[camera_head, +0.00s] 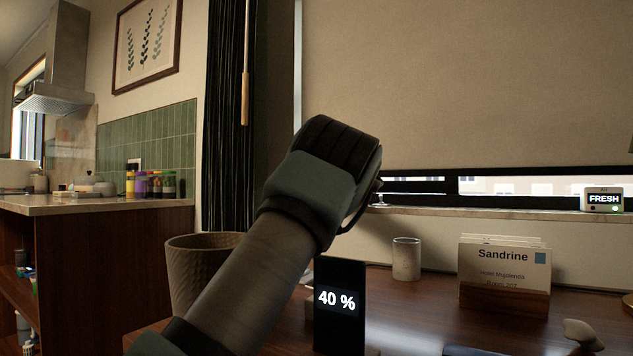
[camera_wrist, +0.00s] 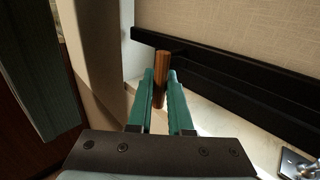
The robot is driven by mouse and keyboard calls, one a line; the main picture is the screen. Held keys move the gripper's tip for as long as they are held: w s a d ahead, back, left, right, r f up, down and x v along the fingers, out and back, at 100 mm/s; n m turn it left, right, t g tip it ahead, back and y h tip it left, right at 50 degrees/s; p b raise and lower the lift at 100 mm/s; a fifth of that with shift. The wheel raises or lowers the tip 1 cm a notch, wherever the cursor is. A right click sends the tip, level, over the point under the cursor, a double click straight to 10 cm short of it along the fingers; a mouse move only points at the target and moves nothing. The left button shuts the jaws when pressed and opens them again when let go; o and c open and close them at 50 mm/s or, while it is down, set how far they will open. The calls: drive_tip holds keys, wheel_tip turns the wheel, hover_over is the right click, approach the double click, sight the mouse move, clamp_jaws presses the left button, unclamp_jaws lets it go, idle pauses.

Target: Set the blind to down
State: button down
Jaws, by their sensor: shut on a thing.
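The beige blind (camera_head: 470,80) covers most of the window, and its dark bottom bar (camera_head: 500,171) sits above a narrow strip of uncovered window (camera_head: 540,186). In the wrist view the blind's fabric (camera_wrist: 230,20) fills the upper right, above a black bar (camera_wrist: 230,85). My gripper (camera_wrist: 160,84) has its two teal fingers shut on a short wooden rod (camera_wrist: 161,62), which sticks out past the fingertips. In the head view my arm hides the fingers and the rod.
A black display reading "40 %" (camera_head: 339,301) stands on the desk beside my arm. A woven bin (camera_head: 190,270), a ribbed cup (camera_head: 406,258), a "Sandrine" card holder (camera_head: 503,290) and a "FRESH" device (camera_head: 603,199) are around. A dark curtain (camera_head: 225,130) hangs at left.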

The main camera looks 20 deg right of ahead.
drive_tip(key=shift+f, duration=0.5)
drive_tip(key=shift+f, duration=0.1)
drive_tip(key=c, duration=1.2)
unclamp_jaws()
drive_tip(key=o, duration=0.4)
drive_tip(key=shift+c, duration=0.2)
drive_tip(key=s+b, duration=0.2)
drive_tip(key=s, duration=0.8)
drive_tip(key=shift+s+a, duration=0.2)
drive_tip(key=shift+s, duration=0.2)
